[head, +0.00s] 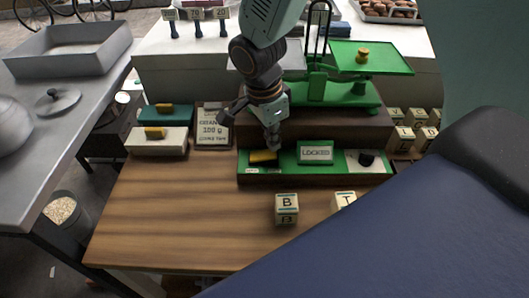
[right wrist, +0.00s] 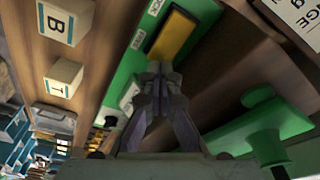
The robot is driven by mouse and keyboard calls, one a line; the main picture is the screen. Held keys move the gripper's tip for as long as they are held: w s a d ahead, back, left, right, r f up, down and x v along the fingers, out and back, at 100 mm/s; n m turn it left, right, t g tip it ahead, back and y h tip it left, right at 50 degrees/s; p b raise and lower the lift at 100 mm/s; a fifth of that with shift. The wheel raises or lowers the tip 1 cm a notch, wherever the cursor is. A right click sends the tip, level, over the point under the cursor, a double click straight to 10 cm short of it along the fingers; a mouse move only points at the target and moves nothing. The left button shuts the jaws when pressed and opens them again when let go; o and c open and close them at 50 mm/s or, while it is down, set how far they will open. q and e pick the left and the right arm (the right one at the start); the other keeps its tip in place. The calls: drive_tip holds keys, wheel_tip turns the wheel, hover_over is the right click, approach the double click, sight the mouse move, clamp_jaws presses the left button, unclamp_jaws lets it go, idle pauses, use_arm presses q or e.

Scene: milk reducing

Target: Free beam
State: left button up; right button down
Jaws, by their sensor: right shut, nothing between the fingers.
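A green balance scale (head: 345,95) stands on a brown base behind the wooden table. Its right green pan (head: 372,62) carries a brass weight; the left side is partly hidden by my arm. In front is a green panel (head: 285,177) with a yellow block (head: 263,157) at its left, a sign reading LOCKED (head: 315,152) in the middle and a black knob (head: 366,159) at its right. My right gripper (head: 274,143) is shut and empty, pointing down just above the yellow block. In the right wrist view its fingertips (right wrist: 159,70) are close to the yellow block (right wrist: 172,34); contact cannot be told.
Letter cubes B (head: 287,209) and T (head: 344,202) stand on the table before the panel. At left are a white box (head: 157,147), a teal box (head: 165,115) and a sign plate (head: 214,131). More cubes (head: 402,138) sit at right. The front table area is clear.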

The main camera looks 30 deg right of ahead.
sight(271, 153)
drive_tip(key=shift+w+a+f, duration=0.15)
drive_tip(key=shift+f, duration=0.15)
drive_tip(key=shift+f+b, duration=0.2)
drive_tip(key=shift+b, duration=0.15)
drive_tip(key=shift+f, duration=0.15)
drive_tip(key=shift+f+b, duration=0.2)
drive_tip(key=shift+b, duration=0.15)
drive_tip(key=shift+f, duration=0.3)
drive_tip(key=shift+r, duration=0.15)
drive_tip(key=shift+r+p, duration=2.65)
drive_tip(key=shift+r, duration=0.85)
drive_tip(key=shift+f, duration=0.1)
